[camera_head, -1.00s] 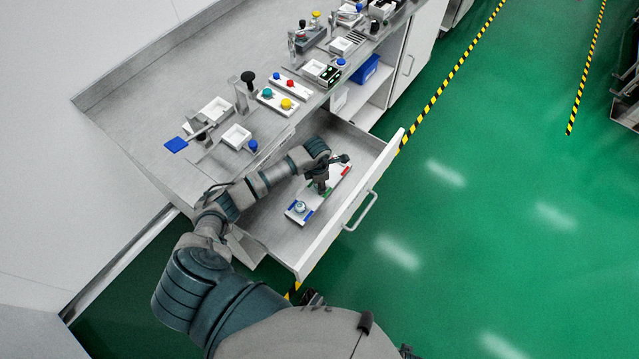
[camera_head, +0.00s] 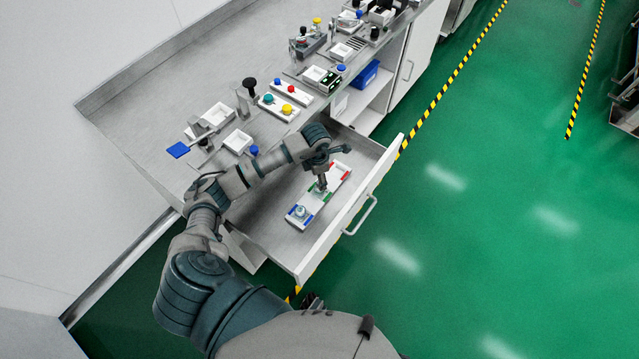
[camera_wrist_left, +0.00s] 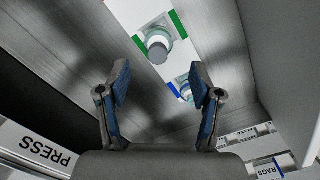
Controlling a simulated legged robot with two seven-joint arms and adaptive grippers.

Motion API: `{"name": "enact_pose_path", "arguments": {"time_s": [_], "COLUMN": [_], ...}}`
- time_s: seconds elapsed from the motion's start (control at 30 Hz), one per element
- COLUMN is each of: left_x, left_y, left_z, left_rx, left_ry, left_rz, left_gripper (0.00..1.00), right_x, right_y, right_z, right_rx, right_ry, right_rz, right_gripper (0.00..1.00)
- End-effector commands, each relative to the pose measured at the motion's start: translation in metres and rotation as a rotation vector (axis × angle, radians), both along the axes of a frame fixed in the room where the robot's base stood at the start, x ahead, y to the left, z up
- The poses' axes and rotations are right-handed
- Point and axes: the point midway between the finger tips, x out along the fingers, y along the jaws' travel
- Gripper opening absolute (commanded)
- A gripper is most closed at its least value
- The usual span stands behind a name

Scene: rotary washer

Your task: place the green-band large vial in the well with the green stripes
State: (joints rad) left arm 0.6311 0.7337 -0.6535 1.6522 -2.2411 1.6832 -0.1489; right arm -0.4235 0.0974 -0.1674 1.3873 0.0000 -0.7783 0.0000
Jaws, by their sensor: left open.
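A white rack (camera_head: 334,185) lies in the open drawer, with blue, green and red stripes at its wells. A large vial with a grey cap (camera_wrist_left: 158,50) stands upright in the well between the green stripes (camera_wrist_left: 178,22) in the left wrist view; a greenish ring shows around it. A second vial stands in the well with blue stripes, in the head view (camera_head: 299,211) and the left wrist view (camera_wrist_left: 185,90). My left gripper (camera_head: 322,182) is over the green-striped well, its fingers (camera_wrist_left: 158,80) open, empty and apart from the vial. My right gripper is out of view.
The drawer (camera_head: 270,228) has bare floor around the rack, and its front wall with a handle (camera_head: 361,214) stands to the right. The bench above (camera_head: 140,118) holds white trays, a button panel (camera_head: 286,107) and small devices.

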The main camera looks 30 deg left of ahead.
Motion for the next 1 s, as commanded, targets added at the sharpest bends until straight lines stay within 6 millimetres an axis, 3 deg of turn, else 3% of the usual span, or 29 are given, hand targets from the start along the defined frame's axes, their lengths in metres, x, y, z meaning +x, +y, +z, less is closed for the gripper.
{"name": "enact_pose_path", "arguments": {"time_s": [0.1,0.23,0.67,0.83,1.0], "left_x": [0.000,-0.001,-0.001,-0.001,0.000], "left_y": [-0.001,-0.001,0.001,0.000,0.000], "left_z": [0.020,0.030,0.032,0.033,0.064], "left_rx": [0.001,0.001,-0.001,-0.001,0.000], "left_ry": [-0.002,-0.002,0.000,-0.001,-0.013], "left_rz": [-0.002,-0.001,-0.001,-0.001,-0.001], "left_gripper": [0.65,0.65,0.65,0.65,0.65], "right_x": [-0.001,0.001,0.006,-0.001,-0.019], "right_y": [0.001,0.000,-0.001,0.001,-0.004], "right_z": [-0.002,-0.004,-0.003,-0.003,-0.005], "right_rx": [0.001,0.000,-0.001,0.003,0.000], "right_ry": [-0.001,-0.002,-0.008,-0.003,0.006], "right_rz": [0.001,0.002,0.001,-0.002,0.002], "right_gripper": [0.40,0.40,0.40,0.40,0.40]}}
